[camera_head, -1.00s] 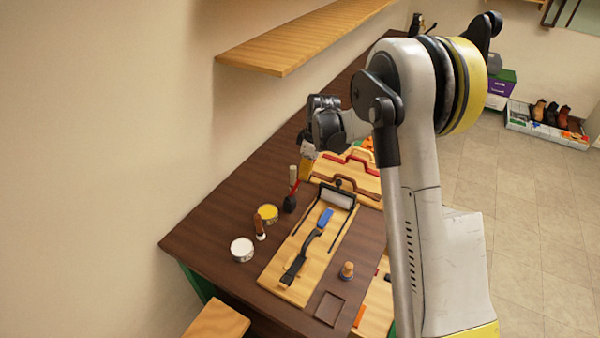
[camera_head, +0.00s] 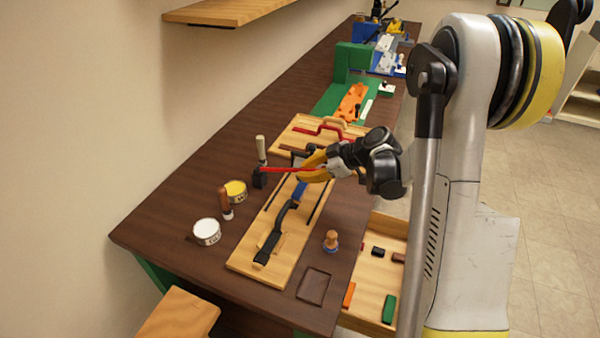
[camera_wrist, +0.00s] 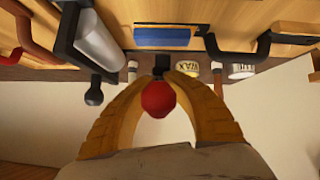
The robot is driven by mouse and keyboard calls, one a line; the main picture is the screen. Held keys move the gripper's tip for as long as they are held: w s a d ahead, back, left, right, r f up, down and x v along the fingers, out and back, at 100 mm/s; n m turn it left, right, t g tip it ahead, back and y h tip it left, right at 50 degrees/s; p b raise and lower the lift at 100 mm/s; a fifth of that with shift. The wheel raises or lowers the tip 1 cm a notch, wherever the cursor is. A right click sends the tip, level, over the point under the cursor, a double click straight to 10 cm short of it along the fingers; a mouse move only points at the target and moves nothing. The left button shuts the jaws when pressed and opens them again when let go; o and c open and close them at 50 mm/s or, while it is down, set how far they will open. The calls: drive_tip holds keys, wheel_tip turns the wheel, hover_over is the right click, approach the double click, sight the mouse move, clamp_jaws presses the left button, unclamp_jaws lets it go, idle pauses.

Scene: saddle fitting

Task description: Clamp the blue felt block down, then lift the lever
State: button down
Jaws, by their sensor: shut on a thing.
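In the wrist view the red handle end (camera_wrist: 158,98) sits between the fingertips. The blue felt block (camera_head: 300,191) lies on the wooden board (camera_head: 245,258), partly hidden by the gripper; it also shows in the wrist view (camera_wrist: 162,37). A black lever (camera_head: 276,230) lies along the board in front of the block. A pale roller (camera_wrist: 98,42) in a black frame shows in the wrist view; my gripper hides it in the head view.
A white tin (camera_head: 206,232), a yellow tin (camera_head: 235,191) and a brown-handled tool (camera_head: 225,203) stand left of the board. A wooden knob (camera_head: 331,240) stands right. An open drawer (camera_head: 365,285) with several small blocks lies beyond.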

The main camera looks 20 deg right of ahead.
drive_tip(key=shift+s+d+f+b, duration=0.1)
drive_tip(key=shift+f+b, duration=0.4)
drive_tip(key=shift+f, duration=0.3)
drive_tip(key=shift+s+d+f+b, duration=0.1)
drive_tip(key=shift+f+b, duration=0.4)
drive_tip(key=shift+f, duration=0.25)
drive_tip(key=c, duration=1.5)
unclamp_jaws()
drive_tip(key=v, duration=1.2)
drive_tip(key=shift+w, duration=0.1)
drive_tip(key=shift+c, duration=0.2)
idle(1.7)
